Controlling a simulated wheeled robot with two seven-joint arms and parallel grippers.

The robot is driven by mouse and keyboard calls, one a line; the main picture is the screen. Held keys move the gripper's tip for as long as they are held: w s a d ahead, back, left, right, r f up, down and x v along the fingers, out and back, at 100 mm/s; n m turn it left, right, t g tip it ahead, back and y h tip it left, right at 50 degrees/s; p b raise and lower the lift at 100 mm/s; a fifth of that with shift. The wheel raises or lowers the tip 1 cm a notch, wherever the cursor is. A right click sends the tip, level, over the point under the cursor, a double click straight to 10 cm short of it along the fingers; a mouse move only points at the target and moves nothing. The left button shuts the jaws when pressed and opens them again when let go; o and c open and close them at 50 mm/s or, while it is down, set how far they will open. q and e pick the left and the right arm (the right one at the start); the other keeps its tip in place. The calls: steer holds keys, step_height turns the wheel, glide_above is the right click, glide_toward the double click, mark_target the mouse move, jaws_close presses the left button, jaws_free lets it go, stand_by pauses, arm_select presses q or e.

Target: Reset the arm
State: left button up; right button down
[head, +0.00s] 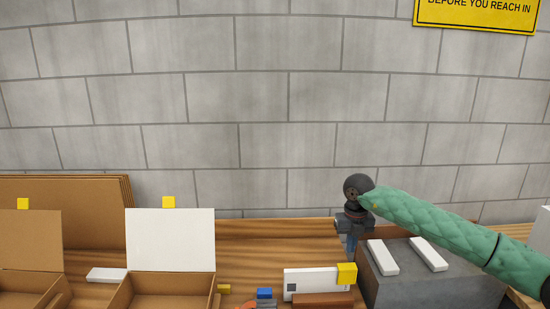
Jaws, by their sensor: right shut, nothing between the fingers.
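My right arm, in a green quilted sleeve, comes in from the right in the head view. My right gripper (350,243) is at its end, beside the left edge of a grey block. It points down and is shut with nothing between its fingers; the fingertips are small and partly hidden. My left gripper is not in view.
The grey block (400,285) carries two white bars (383,257). A white board with a yellow tab (346,274) stands left of it. Two open cardboard boxes (170,290) stand at left, one with a white panel (170,240). Bare wooden table (270,245) shows between. A block wall stands behind.

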steer(key=shift+r, duration=0.55)
